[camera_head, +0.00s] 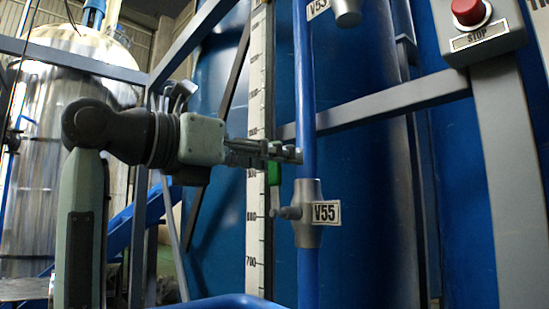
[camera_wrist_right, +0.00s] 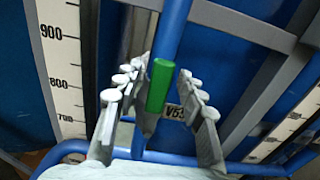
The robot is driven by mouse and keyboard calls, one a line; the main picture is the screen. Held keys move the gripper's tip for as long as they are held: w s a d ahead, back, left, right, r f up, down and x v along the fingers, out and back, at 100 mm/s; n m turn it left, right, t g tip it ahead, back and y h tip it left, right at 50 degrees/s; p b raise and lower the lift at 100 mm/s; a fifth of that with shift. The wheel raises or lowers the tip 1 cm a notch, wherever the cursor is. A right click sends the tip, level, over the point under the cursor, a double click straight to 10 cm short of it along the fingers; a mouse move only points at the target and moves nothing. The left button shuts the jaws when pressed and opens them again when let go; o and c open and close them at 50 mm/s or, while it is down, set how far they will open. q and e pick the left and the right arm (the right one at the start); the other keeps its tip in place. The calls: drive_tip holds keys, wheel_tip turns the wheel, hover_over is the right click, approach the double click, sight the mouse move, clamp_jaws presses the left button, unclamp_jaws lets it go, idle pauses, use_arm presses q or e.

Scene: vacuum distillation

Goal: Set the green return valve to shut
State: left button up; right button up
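The green valve handle (camera_head: 274,172) stands upright, roughly parallel to the blue pipe, just left of the grey valve body (camera_head: 307,214) labelled V55. My right gripper (camera_head: 285,153) reaches in from the left at the handle's upper part. In the right wrist view the green handle (camera_wrist_right: 160,86) lies between the two spread fingers of my right gripper (camera_wrist_right: 161,82). Gaps show on both sides, so the fingers appear not to press on it. My left gripper is not in view.
A blue vertical pipe (camera_head: 306,95) carries the valve, with a second valve labelled V53 (camera_head: 318,8) above. A white scale (camera_head: 256,225) stands behind the handle. A red stop button (camera_head: 468,11) is at upper right. A blue rail (camera_head: 225,301) crosses the bottom.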

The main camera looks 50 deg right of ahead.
drive_tip(key=shift+d, duration=0.15)
clamp_jaws()
idle(0.5)
